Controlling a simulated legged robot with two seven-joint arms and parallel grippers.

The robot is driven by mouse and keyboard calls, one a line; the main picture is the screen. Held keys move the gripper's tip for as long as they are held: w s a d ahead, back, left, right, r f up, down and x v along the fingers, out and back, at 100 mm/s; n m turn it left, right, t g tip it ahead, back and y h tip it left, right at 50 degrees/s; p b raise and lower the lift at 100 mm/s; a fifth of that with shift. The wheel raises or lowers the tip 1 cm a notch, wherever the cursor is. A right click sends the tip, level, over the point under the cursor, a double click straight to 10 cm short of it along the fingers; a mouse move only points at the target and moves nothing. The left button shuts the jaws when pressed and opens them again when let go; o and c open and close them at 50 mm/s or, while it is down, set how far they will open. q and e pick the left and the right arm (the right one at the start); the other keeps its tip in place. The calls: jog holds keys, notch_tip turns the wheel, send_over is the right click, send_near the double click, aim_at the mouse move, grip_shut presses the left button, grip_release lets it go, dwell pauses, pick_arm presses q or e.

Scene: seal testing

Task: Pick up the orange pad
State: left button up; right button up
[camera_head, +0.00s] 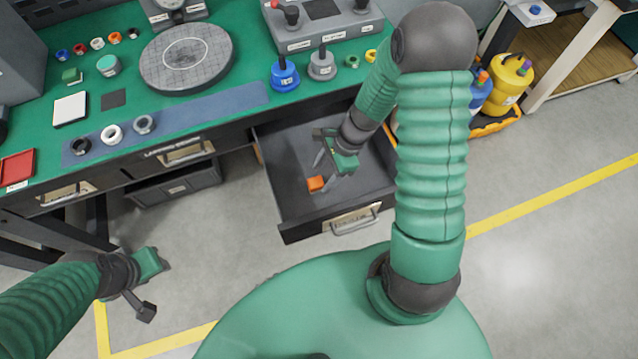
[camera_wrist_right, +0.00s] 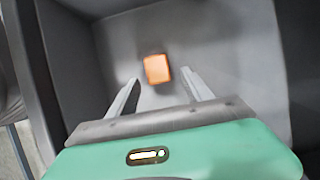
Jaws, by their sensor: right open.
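The orange pad (camera_head: 316,183) is a small block lying on the floor of the open drawer (camera_head: 375,185). In the right wrist view the orange pad (camera_wrist_right: 157,69) lies just beyond the fingertips, roughly midway between them. My right gripper (camera_head: 322,168) is inside the drawer's opening, pointing down at the pad, open and empty. In the right wrist view both fingers of the right gripper (camera_wrist_right: 162,82) stand apart. My left gripper (camera_head: 150,285) hangs at the lower left over the floor, away from the drawer.
The drawer walls (camera_wrist_right: 284,60) surround the right gripper. The green workbench (camera_head: 235,110) above holds a round grey plate (camera_head: 187,57), several rings, and blue and grey weights. A closed drawer (camera_head: 180,152) is left of the open one. The floor at left is clear.

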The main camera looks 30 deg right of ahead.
aim_at(315, 183)
jog(key=shift+w+a+f, duration=0.2)
jog(key=shift+a+f, duration=0.8)
jog(key=shift+a+r, duration=0.15)
jog(key=shift+a, duration=0.15)
jog(key=shift+d, duration=0.55)
jog(key=c, duration=0.9)
jog(key=shift+a, duration=0.15)
grip_shut()
jog(key=shift+a, duration=0.15)
pick_arm(q)
jog(key=shift+w+a+f, duration=0.1)
jog(key=shift+a+f, duration=0.45)
jog(key=shift+a, duration=0.25)
